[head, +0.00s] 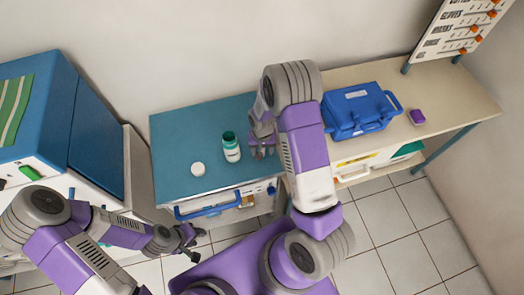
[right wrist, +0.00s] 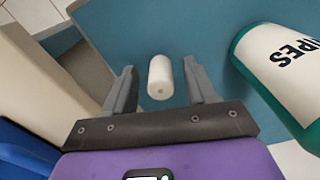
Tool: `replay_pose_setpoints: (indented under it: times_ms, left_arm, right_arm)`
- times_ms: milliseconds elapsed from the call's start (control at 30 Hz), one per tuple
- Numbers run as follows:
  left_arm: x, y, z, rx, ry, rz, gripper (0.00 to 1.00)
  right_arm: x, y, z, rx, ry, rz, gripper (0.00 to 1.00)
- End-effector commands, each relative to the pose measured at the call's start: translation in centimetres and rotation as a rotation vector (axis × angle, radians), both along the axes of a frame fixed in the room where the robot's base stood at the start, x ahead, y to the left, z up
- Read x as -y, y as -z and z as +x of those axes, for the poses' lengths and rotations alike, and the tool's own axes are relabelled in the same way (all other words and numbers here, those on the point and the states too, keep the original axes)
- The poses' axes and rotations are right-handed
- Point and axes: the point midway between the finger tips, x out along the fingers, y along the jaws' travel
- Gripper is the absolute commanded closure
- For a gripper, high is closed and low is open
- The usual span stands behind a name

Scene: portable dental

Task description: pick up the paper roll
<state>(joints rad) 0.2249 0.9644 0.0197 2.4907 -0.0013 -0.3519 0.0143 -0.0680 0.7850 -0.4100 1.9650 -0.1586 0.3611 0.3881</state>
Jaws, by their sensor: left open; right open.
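The paper roll (right wrist: 160,77) is a small white cylinder with a dark hole in its near end. It shows in the right wrist view over the teal top, between the two fingers of my right gripper (right wrist: 162,90), with a gap on each side. The right gripper is open and also shows in the head view (head: 263,151), pointing down over the right part of the teal cabinet top (head: 172,132). In the head view I cannot make out the roll there. My left gripper (head: 191,243) is open and empty, in front of the cabinet, low on the left.
A white and green wipes bottle (head: 231,148) stands close left of the right gripper, also large in the wrist view (right wrist: 285,75). A white round object (head: 198,169) lies left of it. A blue case (head: 357,110) and purple item (head: 417,117) sit on the beige counter.

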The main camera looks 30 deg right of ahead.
Motion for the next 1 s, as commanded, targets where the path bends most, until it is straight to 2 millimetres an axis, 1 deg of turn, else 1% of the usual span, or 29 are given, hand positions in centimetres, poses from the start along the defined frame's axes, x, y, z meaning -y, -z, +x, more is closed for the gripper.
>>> replay_pose_setpoints:
  times_ms: [100, 133, 400, 500, 667, 767, 867, 1000]
  left_arm:
    - [0.0, 0.0, 0.0, 0.000, 0.000, 0.000, 0.57]
    - [0.0, 0.0, 0.0, 0.000, 0.000, 0.000, 0.57]
    - [0.0, 0.0, 0.0, 0.000, 0.000, 0.000, 0.57]
    - [0.0, 0.0, 0.0, 0.000, 0.000, 0.000, 0.57]
    - [0.0, 0.0, 0.0, 0.000, 0.000, 0.000, 0.57]
    - [0.0, -0.1, 0.0, 0.000, 0.000, 0.000, 0.57]
    - [0.0, -0.3, 0.0, 0.000, 0.000, 0.000, 0.57]
    - [0.0, -0.8, 0.0, 0.000, 0.000, 0.000, 0.57]
  right_arm:
    - [0.0, -0.1, 0.0, 0.001, 0.000, 0.000, 0.43]
    - [0.0, -0.1, 0.0, 0.001, 0.000, 0.000, 0.46]
    - [0.0, -0.1, 0.0, 0.001, 0.000, 0.000, 0.88]
    - [0.0, -0.1, 0.0, 0.001, 0.000, 0.000, 1.00]
    - [0.0, -0.1, 0.0, 0.001, 0.000, 0.000, 1.00]
    - [0.0, -0.4, 0.1, 0.002, 0.000, 0.000, 1.00]
    - [0.0, -1.6, 0.1, 0.004, 0.000, 0.000, 1.00]
    - [0.0, -4.5, 0.2, 0.008, 0.000, 0.000, 1.00]
